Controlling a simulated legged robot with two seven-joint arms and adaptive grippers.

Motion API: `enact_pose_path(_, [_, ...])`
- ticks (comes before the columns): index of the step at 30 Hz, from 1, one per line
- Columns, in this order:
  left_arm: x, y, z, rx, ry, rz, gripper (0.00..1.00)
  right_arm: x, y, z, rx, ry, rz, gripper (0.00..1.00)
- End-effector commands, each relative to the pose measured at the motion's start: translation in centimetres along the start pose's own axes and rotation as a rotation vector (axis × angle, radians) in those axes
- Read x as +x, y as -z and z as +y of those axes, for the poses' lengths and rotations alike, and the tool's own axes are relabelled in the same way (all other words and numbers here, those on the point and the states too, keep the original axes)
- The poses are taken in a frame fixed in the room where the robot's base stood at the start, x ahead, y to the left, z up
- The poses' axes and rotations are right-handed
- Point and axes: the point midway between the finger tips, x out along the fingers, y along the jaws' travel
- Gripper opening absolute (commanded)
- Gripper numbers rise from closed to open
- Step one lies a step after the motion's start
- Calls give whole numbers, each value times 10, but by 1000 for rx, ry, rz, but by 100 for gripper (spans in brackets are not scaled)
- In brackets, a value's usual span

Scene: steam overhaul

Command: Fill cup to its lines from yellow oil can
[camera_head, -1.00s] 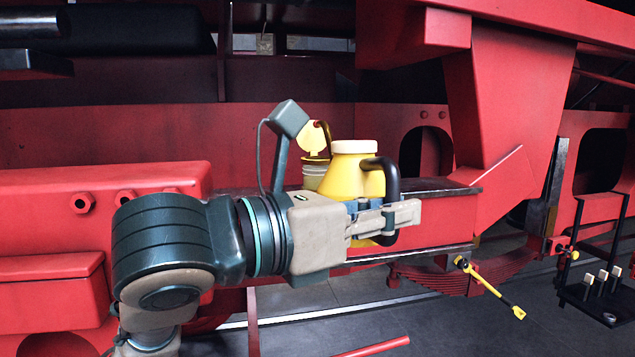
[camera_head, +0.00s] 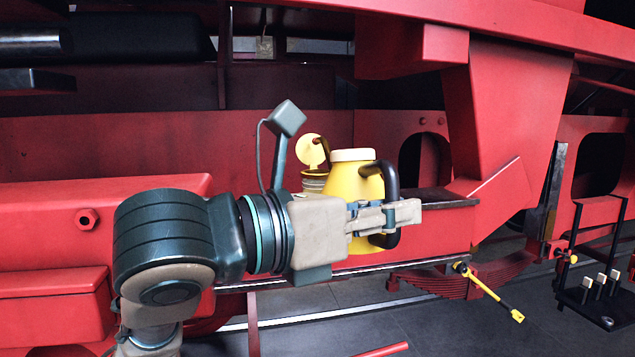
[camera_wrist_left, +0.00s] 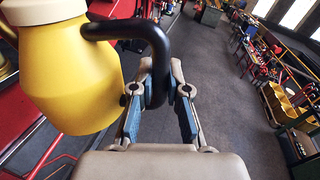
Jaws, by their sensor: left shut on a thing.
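My left gripper (camera_head: 385,215) is shut on the black handle of the yellow oil can (camera_head: 342,186). The wrist view shows the fingers (camera_wrist_left: 160,95) on both sides of the handle, with the can (camera_wrist_left: 70,85) to their left. The can is held nearly upright and has a cream cap. My right gripper is out of view.
Red locomotive frame (camera_head: 150,140) fills the background, with a slanted red bracket (camera_head: 505,120) to the right. A yellow-and-black tool (camera_head: 488,290) shows at lower right, beside a black rack (camera_head: 590,290). The wrist view shows open grey floor (camera_wrist_left: 222,80).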

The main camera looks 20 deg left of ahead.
Motion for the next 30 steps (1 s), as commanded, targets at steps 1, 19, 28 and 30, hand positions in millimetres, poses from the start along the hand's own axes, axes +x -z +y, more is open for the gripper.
enact_pose_path(1, [-1,-5,-1,-10,1,-1,0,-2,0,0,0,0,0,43])
enact_pose_path(19, [-2,-32,-7,-158,2,24,0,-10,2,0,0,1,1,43])
enact_pose_path(28, [-2,-46,-10,-233,2,38,0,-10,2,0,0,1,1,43])
enact_pose_path(30, [-2,-50,-10,-250,2,41,0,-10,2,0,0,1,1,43])
